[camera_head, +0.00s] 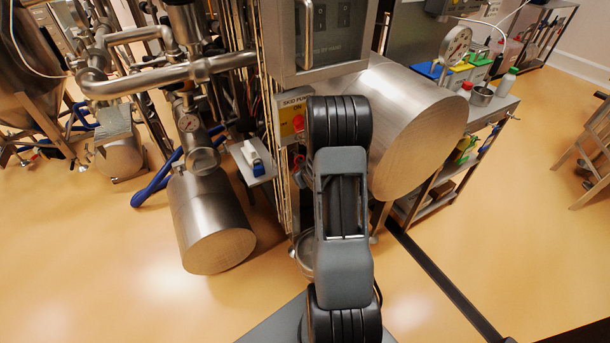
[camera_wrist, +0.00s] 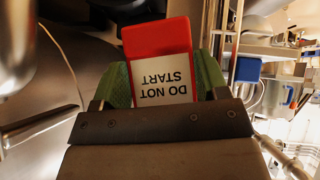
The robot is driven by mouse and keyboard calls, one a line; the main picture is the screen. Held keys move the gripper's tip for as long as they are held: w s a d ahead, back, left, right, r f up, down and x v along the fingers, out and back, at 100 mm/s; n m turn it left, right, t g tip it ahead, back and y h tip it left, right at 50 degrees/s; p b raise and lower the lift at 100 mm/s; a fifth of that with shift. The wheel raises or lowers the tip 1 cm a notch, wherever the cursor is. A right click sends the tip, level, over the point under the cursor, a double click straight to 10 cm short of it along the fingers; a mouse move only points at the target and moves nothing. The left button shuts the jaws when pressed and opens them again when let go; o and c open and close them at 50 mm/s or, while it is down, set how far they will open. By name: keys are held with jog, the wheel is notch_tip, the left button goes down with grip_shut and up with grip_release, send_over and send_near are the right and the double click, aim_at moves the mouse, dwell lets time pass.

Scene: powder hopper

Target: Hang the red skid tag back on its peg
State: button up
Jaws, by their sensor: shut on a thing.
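The red tag (camera_wrist: 157,38) with a white "DO NOT START" label is in the wrist view, its text upside down there. My gripper (camera_wrist: 163,80) is shut on it, with green finger pads at both sides of the label. The tag's red end extends beyond the fingers. In the head view my own arm hides most of my gripper and the tag. A small sign plate reading "SKID PUMP" (camera_head: 291,101) shows just left of my arm, below the grey control box (camera_head: 318,40). I cannot make out the peg in either view.
A large steel cylinder (camera_head: 415,125) lies close right of my arm. Steel pipework (camera_head: 150,75) and a lower cylinder (camera_head: 210,222) stand at left. A small shelf (camera_head: 250,165) holds a blue-and-white item. A bench (camera_head: 492,105) is at right. The front-left floor is clear.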

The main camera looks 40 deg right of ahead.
jog(key=o, duration=1)
jog(key=shift+w+r, duration=0.1)
jog(key=shift+o, duration=0.2)
jog(key=s+a+r+m+g+p, duration=0.1)
jog(key=s+a+r+g+p, duration=0.2)
jog(key=s+r, duration=0.45)
jog(key=s+a+r+m+g+p, duration=0.25)
jog(key=s+r, duration=0.25)
jog(key=s, duration=0.5)
jog(key=s+a+r+n+y+p, duration=0.2)
jog(key=a+r+p, duration=0.4)
jog(key=a+r, duration=1.3)
jog(key=shift+s+a+r+n+y, duration=0.3)
jog(key=shift+a+n+y, duration=0.35)
jog(key=shift+n, duration=0.5)
